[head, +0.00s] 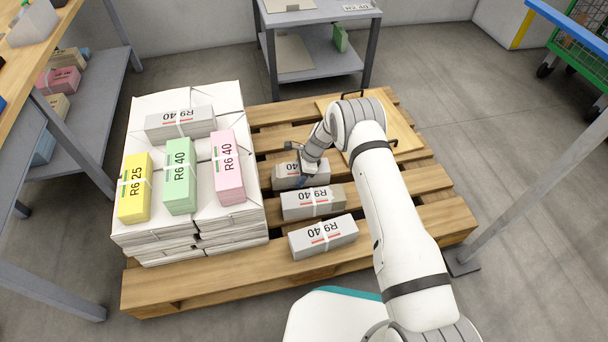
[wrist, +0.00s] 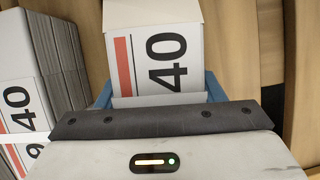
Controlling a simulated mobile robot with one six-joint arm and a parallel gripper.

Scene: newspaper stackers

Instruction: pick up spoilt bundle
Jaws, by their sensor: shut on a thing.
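A grey bundle (head: 288,178) marked R9 40 is at the far end of a row of three alike on the wooden pallet. My gripper (head: 308,172) comes down over it from above and is shut on it. In the wrist view the held bundle (wrist: 152,50) shows a white label with a red stripe between blue fingers. I cannot tell whether it rests on the slats or is slightly raised. The other two grey bundles, the middle one (head: 300,205) and the near one (head: 318,240), lie apart from it. No spoilage is clear on any.
A white stack (head: 150,225) on the pallet's left bears yellow (head: 133,200), green (head: 180,185), pink (head: 227,180) and grey (head: 165,124) bundles. A wooden board (head: 402,130) lies behind my arm. A grey shelf table (head: 310,18) stands behind. The pallet's front slat (head: 190,287) is mostly bare.

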